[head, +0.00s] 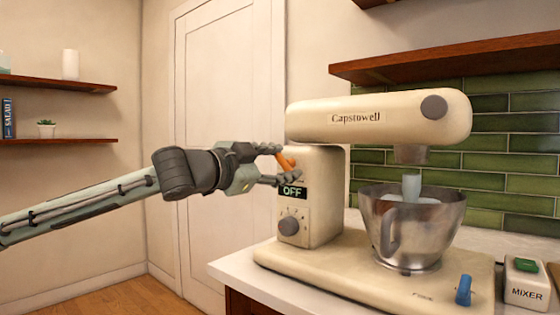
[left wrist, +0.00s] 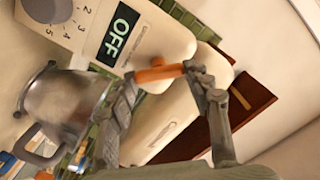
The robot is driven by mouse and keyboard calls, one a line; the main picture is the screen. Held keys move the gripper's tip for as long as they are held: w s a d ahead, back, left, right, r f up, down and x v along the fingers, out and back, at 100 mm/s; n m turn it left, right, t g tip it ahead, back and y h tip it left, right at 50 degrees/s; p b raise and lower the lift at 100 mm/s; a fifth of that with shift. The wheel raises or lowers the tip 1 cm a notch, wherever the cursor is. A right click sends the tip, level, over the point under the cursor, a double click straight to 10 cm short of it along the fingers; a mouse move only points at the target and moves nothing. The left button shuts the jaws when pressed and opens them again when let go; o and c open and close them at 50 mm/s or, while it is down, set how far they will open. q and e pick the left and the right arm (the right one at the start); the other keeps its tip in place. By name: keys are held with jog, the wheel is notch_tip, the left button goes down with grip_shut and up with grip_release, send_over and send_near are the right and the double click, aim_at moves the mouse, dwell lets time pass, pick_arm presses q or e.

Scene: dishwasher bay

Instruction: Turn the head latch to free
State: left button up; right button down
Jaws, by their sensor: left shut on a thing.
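The cream stand mixer (head: 380,118) stands on the counter with its head level over the steel bowl (head: 410,235). The head latch is a small orange lever (head: 286,163) on the mixer's column, just above the display reading OFF (head: 292,191). My left gripper (head: 277,166) reaches in from the left and is shut on the orange latch. In the left wrist view the latch (left wrist: 158,74) lies between the two fingers, below the tilted OFF display (left wrist: 117,35). The fingers hide the latch's ends. My right gripper is not in view.
A dial (head: 289,226) sits below the display. A blue lever (head: 463,290) stands on the mixer base at front right. A box marked MIXER with a green top (head: 526,286) is at the far right. A wooden shelf (head: 450,58) hangs above the mixer head.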

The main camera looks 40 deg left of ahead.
pick_arm(q)
jog(key=m, duration=0.3)
jog(key=shift+p, duration=0.35)
jog(key=shift+m, duration=0.4)
jog(key=m+p, duration=0.1)
jog(key=m, duration=0.1)
jog(key=shift+m, duration=0.3)
jog(key=shift+d+f+m+p, duration=0.15)
jog(key=shift+m+p, duration=0.3)
jog(key=shift+m, duration=0.95)
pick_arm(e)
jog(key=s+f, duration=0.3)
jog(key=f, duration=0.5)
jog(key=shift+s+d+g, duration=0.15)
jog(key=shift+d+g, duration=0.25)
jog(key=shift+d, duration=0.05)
pick_arm(q)
jog(key=o, duration=1.2)
jog(key=shift+c, duration=0.2)
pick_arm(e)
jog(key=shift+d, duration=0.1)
